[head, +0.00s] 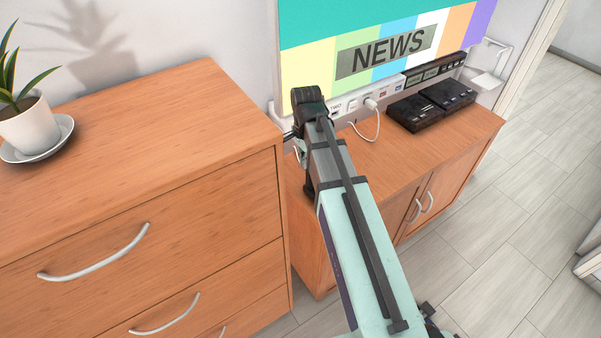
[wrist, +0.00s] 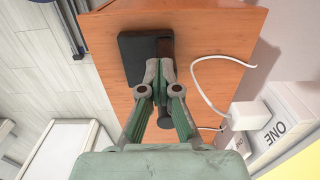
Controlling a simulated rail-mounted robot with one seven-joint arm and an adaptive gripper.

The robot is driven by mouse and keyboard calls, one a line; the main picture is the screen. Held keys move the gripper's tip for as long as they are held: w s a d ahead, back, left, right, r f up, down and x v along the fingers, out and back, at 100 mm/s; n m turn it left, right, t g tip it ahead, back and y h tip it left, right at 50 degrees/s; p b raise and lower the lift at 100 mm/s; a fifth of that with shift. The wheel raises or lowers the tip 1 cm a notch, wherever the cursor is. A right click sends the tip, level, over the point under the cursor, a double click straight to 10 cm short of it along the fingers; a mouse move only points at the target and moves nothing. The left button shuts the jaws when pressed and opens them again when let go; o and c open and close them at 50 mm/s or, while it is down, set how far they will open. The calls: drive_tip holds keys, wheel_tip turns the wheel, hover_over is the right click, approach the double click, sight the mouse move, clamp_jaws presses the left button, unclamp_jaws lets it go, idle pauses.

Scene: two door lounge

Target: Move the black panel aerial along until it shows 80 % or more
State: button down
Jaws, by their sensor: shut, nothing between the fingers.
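A flat black panel (wrist: 133,58), which looks like the aerial, lies on the wooden cabinet top in the wrist view. My gripper (wrist: 160,68) is shut and empty, with its fingertips at the panel's near right edge. I cannot tell whether they touch it. In the head view my arm hides the gripper and the part of the cabinet top behind it. A dark strip with small displays (head: 435,68) sits under the television, and its figures are too small to read.
Two black boxes (head: 415,112) stand on the low cabinet (head: 470,127). A white cable (wrist: 203,88) runs from a white plug by a "ONE" label. The television (head: 385,50) reads NEWS. A taller drawer chest (head: 200,115) with a potted plant (head: 28,125) stands left. Open floor lies right.

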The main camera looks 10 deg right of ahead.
drive_tip(key=shift+f+p, duration=1.1)
drive_tip(key=shift+f, duration=3.7)
